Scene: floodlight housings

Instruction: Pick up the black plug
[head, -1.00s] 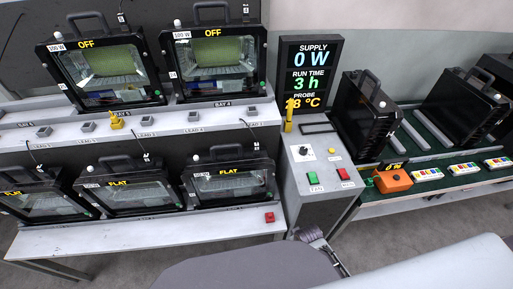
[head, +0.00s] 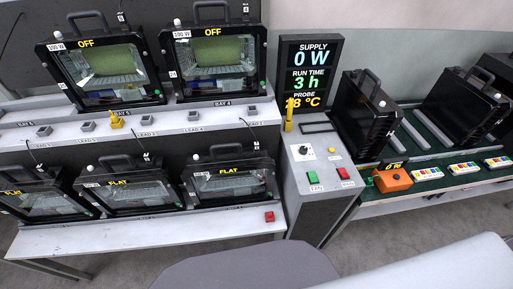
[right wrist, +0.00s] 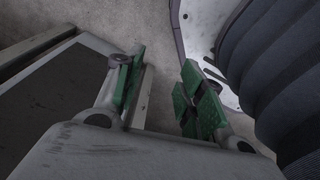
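I cannot pick out a black plug for certain in the head view. Small dark blocks sit along the upper white shelf (head: 150,124), such as one at the left (head: 44,131) and one at the right (head: 251,108); they are too small to tell plug from socket. A yellow plug-like piece (head: 116,121) stands among them. In the right wrist view my right gripper (right wrist: 160,92) is open, with green pads apart and nothing between them. It points down over bare floor and is outside the head view. My left gripper is in neither view.
Floodlight housings marked OFF (head: 108,70) stand on the upper shelf, others marked FLAT (head: 228,183) on the lower bench. A control box (head: 322,170) with green and red buttons stands beside them. An orange device (head: 393,181) and black housings (head: 362,118) are on the right bench.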

